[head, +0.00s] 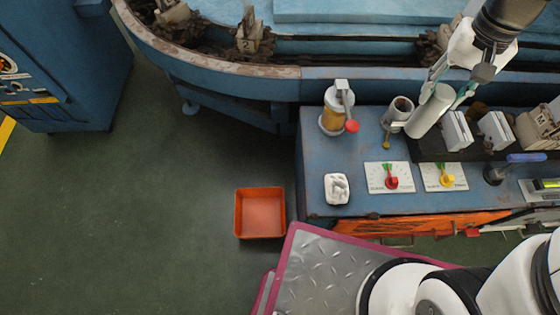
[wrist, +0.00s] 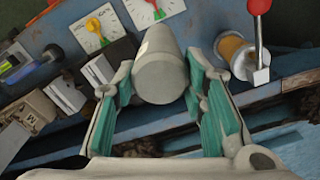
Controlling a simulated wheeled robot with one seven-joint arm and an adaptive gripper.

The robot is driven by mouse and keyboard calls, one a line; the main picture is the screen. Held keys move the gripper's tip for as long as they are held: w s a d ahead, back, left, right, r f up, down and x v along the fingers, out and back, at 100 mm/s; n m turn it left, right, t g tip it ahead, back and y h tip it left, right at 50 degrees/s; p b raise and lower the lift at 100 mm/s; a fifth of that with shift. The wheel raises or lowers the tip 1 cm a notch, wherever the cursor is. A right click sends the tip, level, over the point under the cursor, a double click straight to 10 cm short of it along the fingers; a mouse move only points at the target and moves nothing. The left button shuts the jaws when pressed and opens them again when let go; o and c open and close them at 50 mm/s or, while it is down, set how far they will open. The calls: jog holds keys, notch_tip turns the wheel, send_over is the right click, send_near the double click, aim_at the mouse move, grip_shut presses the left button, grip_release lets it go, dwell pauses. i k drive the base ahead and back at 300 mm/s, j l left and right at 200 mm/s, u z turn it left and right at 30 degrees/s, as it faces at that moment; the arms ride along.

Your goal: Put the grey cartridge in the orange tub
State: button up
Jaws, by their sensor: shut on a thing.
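The grey cartridge (head: 430,112) is a pale cylinder, held tilted above the blue bench in the head view. My gripper (head: 448,92) is shut on it near its upper end. In the wrist view the cartridge (wrist: 160,72) sits between the two green-padded fingers, its round end facing the camera. The orange tub (head: 260,213) is a square, open, empty tub on the green floor, left of the bench and well away from my gripper. The tub is not in the wrist view.
The blue bench (head: 310,165) carries an amber jar with a red-knobbed lever (head: 335,112), a small grey cup (head: 400,106), two dial plates (head: 387,178), a white lumpy block (head: 337,188) and switch blocks (head: 494,130). A curved blue conveyor runs behind. Floor around the tub is clear.

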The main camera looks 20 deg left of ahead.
aim_at(261, 217)
jog(key=k+l+u, duration=0.4)
jog(key=i+l+u, duration=0.1)
jog(key=u, duration=1.2)
